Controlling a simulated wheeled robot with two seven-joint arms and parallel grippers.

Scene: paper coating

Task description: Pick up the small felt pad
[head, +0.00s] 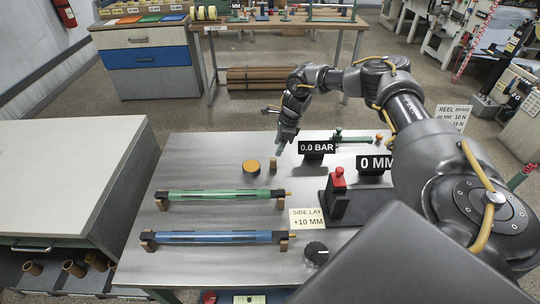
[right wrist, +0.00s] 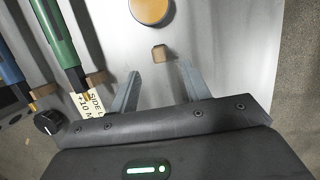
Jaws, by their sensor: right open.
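A small tan-brown block (head: 273,165), which looks like the small felt pad, stands on the grey metal table (head: 215,147). In the right wrist view this pad (right wrist: 158,53) lies just beyond and between the fingertips, not touched by them. A larger round orange-yellow disc (head: 251,166) lies left of it, and shows at the top of the right wrist view (right wrist: 151,10). My right gripper (head: 282,143) is open and empty, above and slightly behind the pad in the head view; its two fingers (right wrist: 160,70) are spread. My left gripper is not in view.
A green roller (head: 220,195) and a blue roller (head: 215,237) rest on brown supports in front. A black knob (head: 316,252), a "SIDE LAY" card (head: 307,218) and a red-topped device (head: 338,190) stand to the right. A "0.0 BAR" display (head: 317,147) is near the gripper.

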